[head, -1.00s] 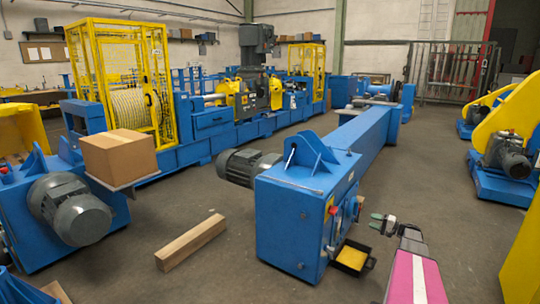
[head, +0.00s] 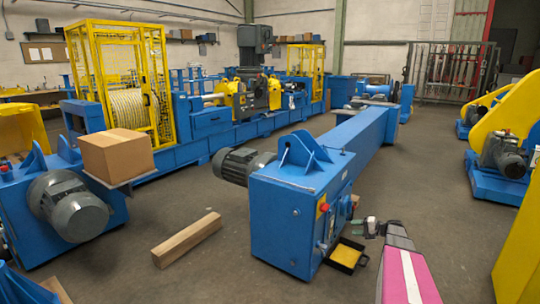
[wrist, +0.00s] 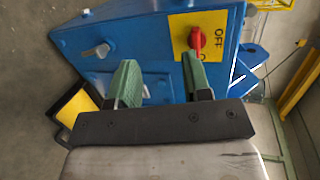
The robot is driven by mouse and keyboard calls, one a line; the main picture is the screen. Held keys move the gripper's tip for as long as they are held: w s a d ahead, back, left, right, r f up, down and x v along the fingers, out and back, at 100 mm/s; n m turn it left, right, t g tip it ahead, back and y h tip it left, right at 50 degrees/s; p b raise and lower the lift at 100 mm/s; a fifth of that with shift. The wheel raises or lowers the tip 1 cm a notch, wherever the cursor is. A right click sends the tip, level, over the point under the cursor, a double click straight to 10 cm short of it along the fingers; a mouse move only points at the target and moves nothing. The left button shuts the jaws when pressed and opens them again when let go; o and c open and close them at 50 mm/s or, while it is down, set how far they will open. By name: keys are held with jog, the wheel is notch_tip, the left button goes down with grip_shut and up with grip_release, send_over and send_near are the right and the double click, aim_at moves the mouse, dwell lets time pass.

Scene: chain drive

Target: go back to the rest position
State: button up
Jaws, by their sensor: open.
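My gripper (head: 370,227) is at the right of the blue drive cabinet (head: 282,222), beside its control face. In the wrist view its two green fingers (wrist: 158,80) stand apart with nothing between them. Beyond them is the blue control face (wrist: 145,45), with a red rotary switch (wrist: 195,39) on a yellow plate marked OFF. The switch lies close above the right finger in the picture; I see no clear contact. A grey knob (wrist: 98,50) sits to the left on the same face. My pink and white arm shows at lower right of the head view.
A black tray with a yellow inside (head: 346,256) is low beside the cabinet, near my gripper. A wooden beam (head: 186,239) lies on the floor at left. A cardboard box (head: 117,154) sits on a plate. Yellow guarded machines (head: 510,125) stand at right; floor between is open.

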jog(key=s+a+n+g+h, duration=0.4)
jog(key=s+a+g+h, duration=0.35)
jog(key=s+a, duration=1.15)
jog(key=s+a+r+n+h, duration=0.1)
jog(key=s+a+r+h, duration=0.2)
jog(key=s+h, duration=0.3)
jog(key=shift+s+a+n+t, duration=0.4)
jog(key=shift+s+a+t, duration=0.05)
jog(key=shift+s, duration=0.2)
